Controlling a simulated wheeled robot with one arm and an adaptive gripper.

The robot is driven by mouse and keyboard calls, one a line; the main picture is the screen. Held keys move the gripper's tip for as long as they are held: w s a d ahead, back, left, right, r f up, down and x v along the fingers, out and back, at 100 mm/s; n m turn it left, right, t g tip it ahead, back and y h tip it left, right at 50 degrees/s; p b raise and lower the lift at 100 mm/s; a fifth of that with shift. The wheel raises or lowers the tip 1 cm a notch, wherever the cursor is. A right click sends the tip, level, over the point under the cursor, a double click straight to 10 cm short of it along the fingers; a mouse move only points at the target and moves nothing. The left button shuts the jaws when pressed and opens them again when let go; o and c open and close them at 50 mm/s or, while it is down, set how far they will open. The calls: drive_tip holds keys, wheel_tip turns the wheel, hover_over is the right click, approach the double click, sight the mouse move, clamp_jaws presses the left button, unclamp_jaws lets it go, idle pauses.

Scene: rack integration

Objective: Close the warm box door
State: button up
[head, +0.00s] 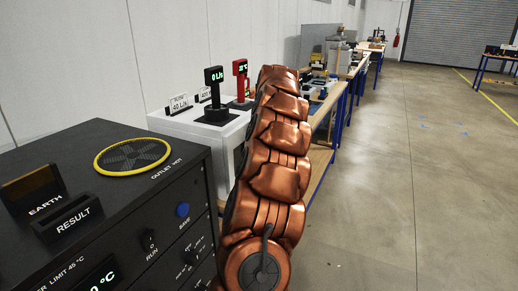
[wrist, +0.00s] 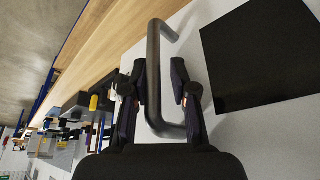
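In the wrist view, a white panel (wrist: 215,110) with a dark square window (wrist: 262,52) fills the right side; it looks like the warm box door. A dark bent bar handle (wrist: 153,70) stands out from it. My gripper (wrist: 158,75) has its two fingers apart, one on each side of the handle's long bar, with gaps visible. In the head view, a white box (head: 228,150) stands on the bench behind my copper-coloured arm, which hides its front right side, the door and my gripper. I cannot tell how far the door stands open.
A black cabinet (head: 140,190) with labelled controls fills the lower left of the head view. Black (head: 215,95) and red (head: 241,75) display units stand on the white box. Wooden benches (head: 320,165) run back along the wall. The floor (head: 420,190) on the right is clear.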

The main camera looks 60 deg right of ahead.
drive_tip(key=v, duration=1.1)
drive_tip(key=shift+a, duration=0.1)
